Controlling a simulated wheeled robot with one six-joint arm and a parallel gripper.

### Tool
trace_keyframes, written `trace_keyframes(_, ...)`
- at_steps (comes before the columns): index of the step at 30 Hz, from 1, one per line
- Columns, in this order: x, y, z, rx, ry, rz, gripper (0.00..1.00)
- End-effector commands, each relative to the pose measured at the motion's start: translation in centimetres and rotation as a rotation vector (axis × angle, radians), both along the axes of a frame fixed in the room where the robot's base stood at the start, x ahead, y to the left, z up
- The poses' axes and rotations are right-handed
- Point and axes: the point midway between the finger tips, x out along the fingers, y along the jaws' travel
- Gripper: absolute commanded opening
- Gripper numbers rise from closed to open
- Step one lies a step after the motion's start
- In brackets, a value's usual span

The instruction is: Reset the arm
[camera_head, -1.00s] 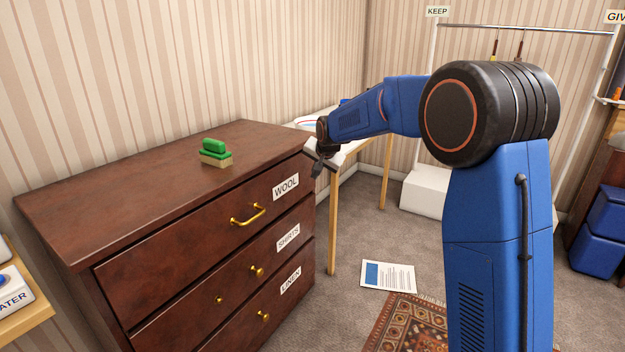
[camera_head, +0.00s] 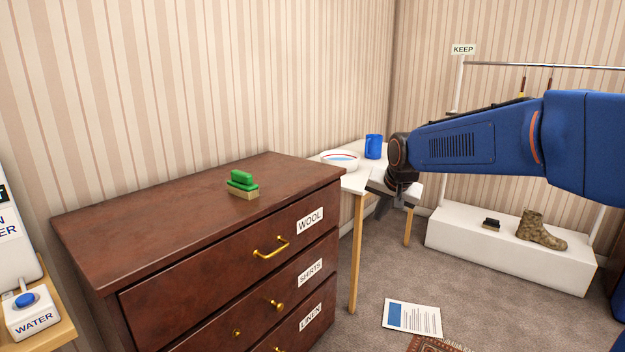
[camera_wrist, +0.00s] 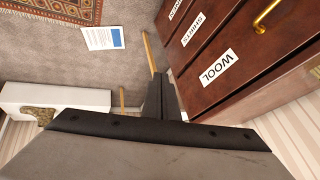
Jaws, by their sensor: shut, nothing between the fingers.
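My blue arm reaches in from the right in the head view. My gripper (camera_head: 384,207) points downward in front of the white table, to the right of the dresser. In the wrist view its dark fingers (camera_wrist: 160,80) are together with nothing between them. The gripper appears clear of the dresser and the table.
The brown dresser (camera_head: 150,237) carries a green-topped brush (camera_head: 242,185). The white table (camera_head: 355,182) holds a bowl (camera_head: 340,161) and a blue mug (camera_head: 374,147). A boot (camera_head: 540,231) stands on the white rack base (camera_head: 500,252). A paper (camera_head: 412,317) lies on the floor.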

Motion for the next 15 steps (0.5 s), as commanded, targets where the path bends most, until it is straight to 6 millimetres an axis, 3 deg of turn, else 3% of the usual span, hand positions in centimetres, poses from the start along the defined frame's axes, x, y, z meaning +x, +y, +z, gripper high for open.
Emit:
trace_keyframes(1, -2.0, -0.8, 0.3, -0.013, 0.001, 0.010, 0.00)
trace_keyframes(7, -9.3, -3.5, 0.4, -0.068, 0.022, 0.065, 0.00)
trace_keyframes(15, -19.2, -6.4, -1.0, -0.140, 0.054, 0.140, 0.00)
